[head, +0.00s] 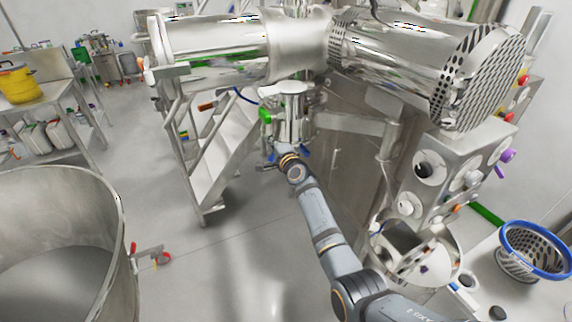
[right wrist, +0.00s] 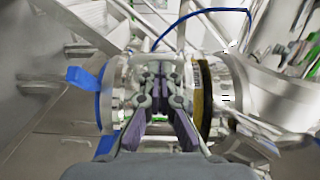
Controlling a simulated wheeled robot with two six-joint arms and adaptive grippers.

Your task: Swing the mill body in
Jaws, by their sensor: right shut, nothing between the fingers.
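The mill body appears to be the upright steel cylinder (head: 292,115) with a green part on its left side, at the middle of the head view. A steel swing arm (head: 350,124) runs from it to a post on the right. My right gripper (head: 276,161) is just below the cylinder, small and partly hidden by its wrist. In the right wrist view the shut, empty fingers (right wrist: 160,78) point at a steel body with a blue clamp (right wrist: 86,78) on the left and a yellow-black ring (right wrist: 202,95) on the right. I cannot tell whether they touch. My left gripper is out of view.
Large horizontal steel cylinders (head: 220,50) hang above. White steps (head: 212,150) stand to the left of the mill body. A big steel bowl (head: 118,240) is at the left front. A control box (head: 440,165) and blue-rimmed basket (head: 535,250) are at the right. The floor between is clear.

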